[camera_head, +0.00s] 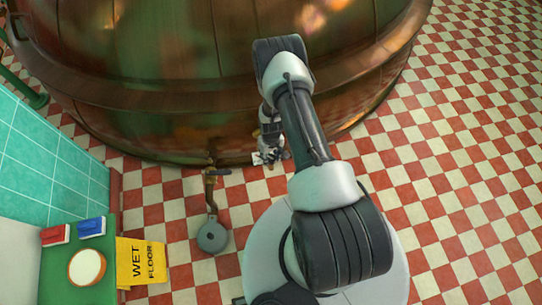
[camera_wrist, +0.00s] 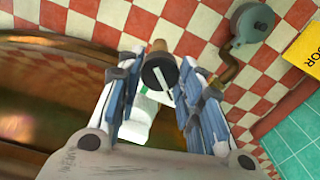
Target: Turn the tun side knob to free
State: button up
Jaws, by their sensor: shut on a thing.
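The side knob (camera_wrist: 158,74) is a dark round knob with a pale pointer line, seen between my fingers in the wrist view. A white plate (camera_wrist: 137,122) with a small green mark lies behind it. My gripper (camera_wrist: 161,68) is shut on the knob, one blue-grey finger on each side. In the head view my gripper (camera_head: 270,146) is low at the front of the copper tun (camera_head: 150,60), near its base. The knob is mostly hidden there by my gripper. I cannot tell whether the pointer meets the green mark.
A brass pipe and valve (camera_head: 210,182) with a round grey end (camera_head: 212,236) stands left of my gripper. A green-topped stand (camera_head: 108,250) holds red and blue blocks and a round pale-topped thing. A yellow wet-floor sign (camera_head: 142,262) is beside it. The checkered floor at right is clear.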

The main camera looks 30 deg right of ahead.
aim_at(271, 158)
jog(key=o, duration=1.1)
jog(key=shift+c, duration=0.2)
jog(key=shift+r, duration=0.1)
notch_tip(271, 158, up, 12)
dwell(0.3)
